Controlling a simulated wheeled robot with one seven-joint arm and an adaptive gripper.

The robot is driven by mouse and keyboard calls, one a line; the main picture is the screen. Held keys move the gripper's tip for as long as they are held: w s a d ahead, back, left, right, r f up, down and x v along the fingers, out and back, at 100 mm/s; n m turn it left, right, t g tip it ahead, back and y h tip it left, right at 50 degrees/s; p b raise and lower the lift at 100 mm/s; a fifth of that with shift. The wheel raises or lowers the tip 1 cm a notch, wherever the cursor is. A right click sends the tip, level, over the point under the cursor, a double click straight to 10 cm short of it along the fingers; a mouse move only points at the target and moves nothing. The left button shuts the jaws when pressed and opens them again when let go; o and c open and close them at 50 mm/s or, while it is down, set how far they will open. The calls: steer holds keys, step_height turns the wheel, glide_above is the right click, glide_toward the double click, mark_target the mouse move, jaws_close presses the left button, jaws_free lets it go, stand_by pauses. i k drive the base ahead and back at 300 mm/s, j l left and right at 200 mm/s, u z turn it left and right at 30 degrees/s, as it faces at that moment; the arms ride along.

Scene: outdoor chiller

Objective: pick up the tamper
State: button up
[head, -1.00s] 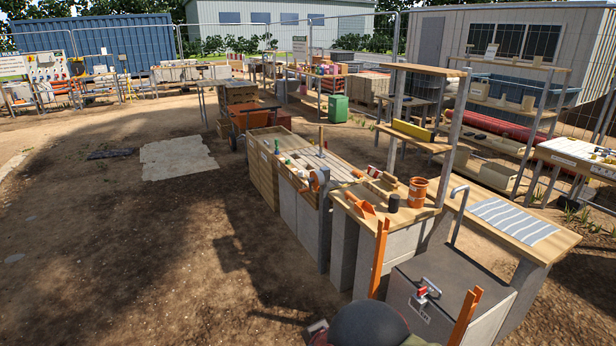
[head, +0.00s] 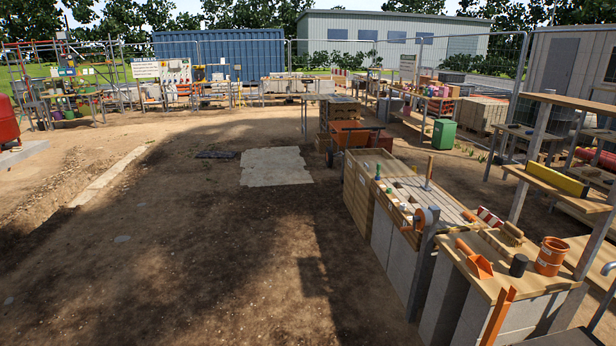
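A small tool with an upright wooden handle (head: 428,172) stands on the slatted wooden bench top right of centre. It may be the tamper, but its base is too small to make out. A dark short cylinder (head: 518,265) stands on the nearer wooden worktop, beside an orange scoop (head: 474,259). My gripper is not in view.
The slatted bench (head: 447,198) and the nearer worktop (head: 505,270) stand on grey blocks at the right. An orange pot (head: 550,256) stands on the worktop. An orange wheelbarrow (head: 352,134) stands beyond. Open dirt ground (head: 190,260) fills the left and middle.

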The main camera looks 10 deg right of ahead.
mark_target(425, 187)
steer(key=i+z, duration=0.15)
steer(key=i, duration=1.9)
steer(key=i+j+z, duration=0.1)
steer(key=i+z, duration=0.3)
steer(key=i+j+z, duration=0.35)
steer(key=i, duration=0.2)
steer(key=i+j+z, duration=0.9)
steer(key=i, duration=0.35)
steer(key=i+j+z, duration=0.2)
steer(key=i+j, duration=0.25)
